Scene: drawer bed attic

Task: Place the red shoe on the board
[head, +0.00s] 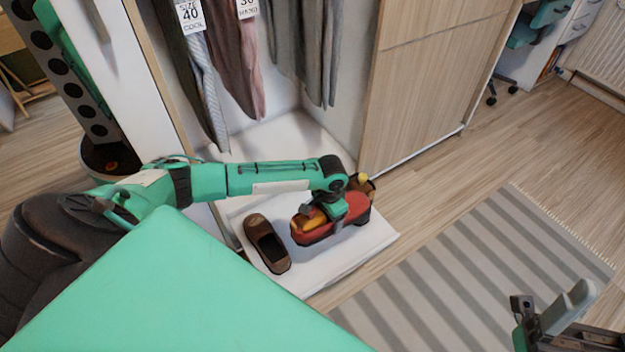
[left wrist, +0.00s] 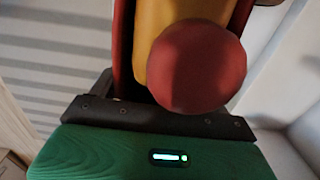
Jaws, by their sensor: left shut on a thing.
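The red shoe (head: 345,212), with a yellow-orange inside, is in the grip of my left gripper (head: 322,212). It shows over the white board (head: 318,282), right of a brown shoe (head: 267,243); whether it touches the board I cannot tell. In the left wrist view the red shoe (left wrist: 197,66) fills the top middle, between the dark jaws, with a rounded red part close to the camera. My right gripper (head: 557,312) is at the lower right over the rug, away from the shoes; its jaw gap is unclear.
Another brown shoe (head: 366,184) shows partly behind my left wrist. Clothes (head: 240,60) hang above in the open wardrobe. A wooden sliding door (head: 430,90) stands at the right of the board. A striped rug (head: 470,265) covers the floor to the right.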

